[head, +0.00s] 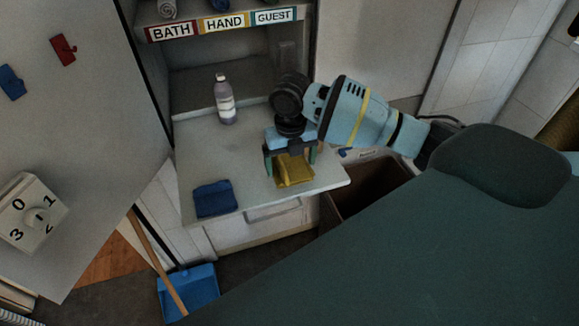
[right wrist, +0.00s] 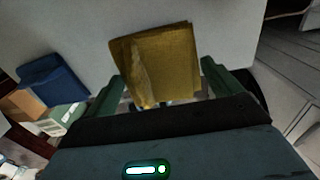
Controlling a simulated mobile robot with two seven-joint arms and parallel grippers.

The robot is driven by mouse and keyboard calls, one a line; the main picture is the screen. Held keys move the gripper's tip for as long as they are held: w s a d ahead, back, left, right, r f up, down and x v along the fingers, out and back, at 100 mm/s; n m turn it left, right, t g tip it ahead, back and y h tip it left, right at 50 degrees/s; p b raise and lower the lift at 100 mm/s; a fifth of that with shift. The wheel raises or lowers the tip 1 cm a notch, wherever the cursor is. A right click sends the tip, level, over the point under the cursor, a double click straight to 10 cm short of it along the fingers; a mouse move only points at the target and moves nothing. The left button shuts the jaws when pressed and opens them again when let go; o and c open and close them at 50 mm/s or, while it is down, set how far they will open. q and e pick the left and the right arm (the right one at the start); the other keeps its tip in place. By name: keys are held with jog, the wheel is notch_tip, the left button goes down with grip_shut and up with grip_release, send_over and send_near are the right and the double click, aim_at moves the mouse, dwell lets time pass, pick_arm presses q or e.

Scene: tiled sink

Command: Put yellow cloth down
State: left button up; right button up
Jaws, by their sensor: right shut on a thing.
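The yellow cloth (head: 294,170) is a folded piece at the front right part of the grey counter top (head: 245,165). My right gripper (head: 290,166) reaches down over it from the right and is shut on it. In the right wrist view the cloth (right wrist: 158,62) shows between the two green fingers (right wrist: 165,88) and sticks out beyond them. I cannot tell whether the cloth touches the counter. My left gripper is not in view.
A folded blue cloth (head: 214,198) lies at the counter's front left. A bottle (head: 225,100) stands at the back. A shelf with labels (head: 224,26) is above. A blue dustpan (head: 188,290) is on the floor. The counter's middle is clear.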

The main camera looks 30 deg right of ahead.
aim_at(290, 162)
jog(key=shift+w+d, duration=0.15)
jog(key=shift+w, duration=0.15)
jog(key=shift+f, duration=0.35)
jog(key=shift+w+f, duration=0.1)
jog(key=shift+f, duration=1.3)
jog(key=shift+f, duration=0.15)
jog(key=o, duration=0.7)
notch_tip(290, 162, up, 12)
jog(key=shift+r, duration=0.2)
